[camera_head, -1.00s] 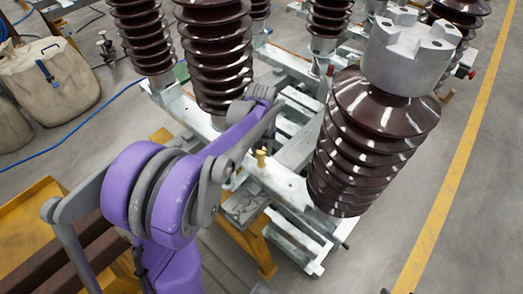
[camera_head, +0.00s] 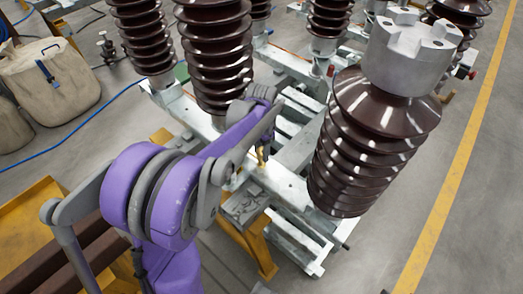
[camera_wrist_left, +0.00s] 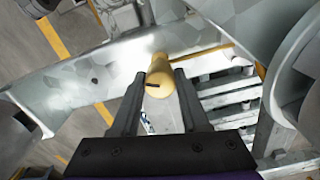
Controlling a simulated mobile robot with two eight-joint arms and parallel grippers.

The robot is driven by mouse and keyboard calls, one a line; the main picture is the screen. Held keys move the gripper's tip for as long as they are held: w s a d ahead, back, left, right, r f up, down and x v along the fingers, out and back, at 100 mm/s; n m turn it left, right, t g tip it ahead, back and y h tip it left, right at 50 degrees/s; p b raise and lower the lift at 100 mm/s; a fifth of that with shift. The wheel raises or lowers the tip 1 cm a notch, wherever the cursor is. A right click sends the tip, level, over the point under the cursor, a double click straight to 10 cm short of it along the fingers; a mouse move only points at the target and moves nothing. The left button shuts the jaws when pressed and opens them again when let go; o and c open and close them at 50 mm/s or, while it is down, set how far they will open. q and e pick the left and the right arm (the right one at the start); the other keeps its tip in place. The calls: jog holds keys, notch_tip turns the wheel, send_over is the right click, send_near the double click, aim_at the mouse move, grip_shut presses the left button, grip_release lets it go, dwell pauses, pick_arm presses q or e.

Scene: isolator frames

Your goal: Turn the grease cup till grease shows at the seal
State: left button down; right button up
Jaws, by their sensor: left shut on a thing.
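The grease cup (camera_head: 262,160) is a small brass-coloured fitting standing on the pale metal frame between the brown insulators in the head view. In the left wrist view the cup (camera_wrist_left: 159,80) shows end-on, with a dark slot-like mark on its near face. My left gripper (camera_head: 263,148) is down at the cup; in the wrist view its two dark fingers (camera_wrist_left: 160,84) stand on either side of it, shut on it. The finger contact is partly hidden in the head view by my arm. I cannot make out the seal or any grease. My right gripper is not in view.
A large ribbed brown insulator (camera_head: 372,140) with a grey metal cap (camera_head: 410,48) stands close to the right of the cup. Another insulator (camera_head: 215,60) stands behind my left arm. A canvas bag (camera_head: 48,75) and blue hose (camera_head: 75,138) lie at left. Floor at right is clear.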

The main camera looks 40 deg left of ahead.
aim_at(261, 151)
pick_arm(q)
jog(key=shift+m, duration=1.1)
jog(key=shift+c, duration=2)
grip_release()
notch_tip(261, 151, up, 11)
jog(key=p, duration=0.1)
jog(key=shift+f, duration=0.1)
